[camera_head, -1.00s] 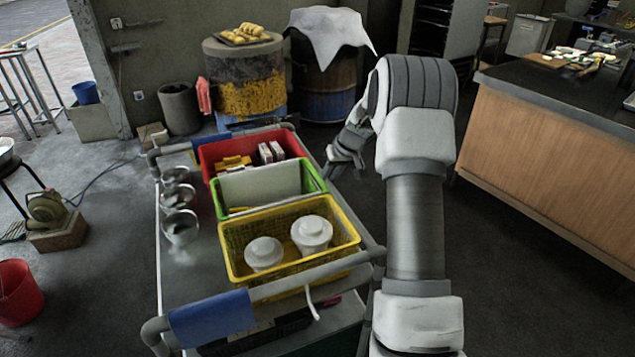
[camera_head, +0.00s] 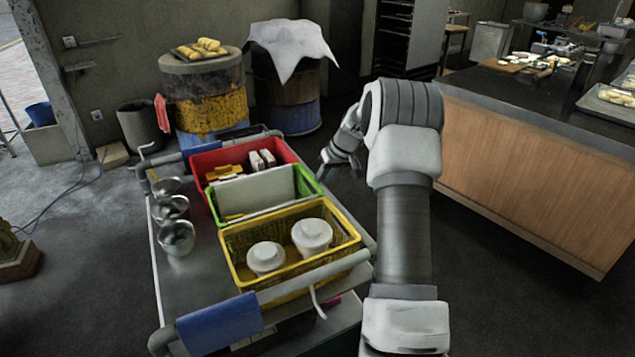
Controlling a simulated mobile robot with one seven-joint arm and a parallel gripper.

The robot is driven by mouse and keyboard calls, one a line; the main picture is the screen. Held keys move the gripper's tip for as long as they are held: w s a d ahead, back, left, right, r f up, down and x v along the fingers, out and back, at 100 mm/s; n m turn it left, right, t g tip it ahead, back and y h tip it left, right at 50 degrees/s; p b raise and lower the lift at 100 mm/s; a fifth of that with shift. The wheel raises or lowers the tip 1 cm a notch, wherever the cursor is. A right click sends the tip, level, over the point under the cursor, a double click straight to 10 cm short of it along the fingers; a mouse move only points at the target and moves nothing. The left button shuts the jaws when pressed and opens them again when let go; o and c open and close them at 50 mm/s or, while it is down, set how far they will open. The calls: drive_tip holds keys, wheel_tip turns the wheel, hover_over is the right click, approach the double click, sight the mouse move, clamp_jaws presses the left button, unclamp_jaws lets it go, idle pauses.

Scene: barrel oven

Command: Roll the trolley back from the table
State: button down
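The trolley (camera_head: 190,290) is a grey metal cart in the lower left half of the view. It carries red, green and yellow baskets and several metal cups. Its near push bar has a blue sleeve (camera_head: 220,322); another bar with a blue sleeve is at its far end. My gripper (camera_head: 328,170) is right of the trolley's far end, beside the red and green baskets. The arm link partly covers it, and its fingers are small and dark, so I cannot tell whether they touch the trolley. The table (camera_head: 540,165), a wood-sided counter with a dark top, stands at the right, apart from the trolley.
A barrel (camera_head: 208,100) with bread on top and a cloth-covered barrel (camera_head: 292,90) stand behind the trolley. A grey bin (camera_head: 140,125) is left of them. Dark floor (camera_head: 490,290) is clear between my arm and the table. Floor at the left is mostly open.

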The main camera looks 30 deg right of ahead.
drive_tip(key=d, duration=0.6)
drive_tip(key=shift+s+d+p, duration=0.15)
drive_tip(key=shift+d+p, duration=0.1)
drive_tip(key=shift+p, duration=0.05)
drive_tip(key=shift+a+f, duration=0.1)
drive_tip(key=c, duration=0.7)
unclamp_jaws()
drive_tip(key=p+v, duration=0.2)
drive_tip(key=v, duration=1.5)
drive_tip(key=shift+r, duration=0.35)
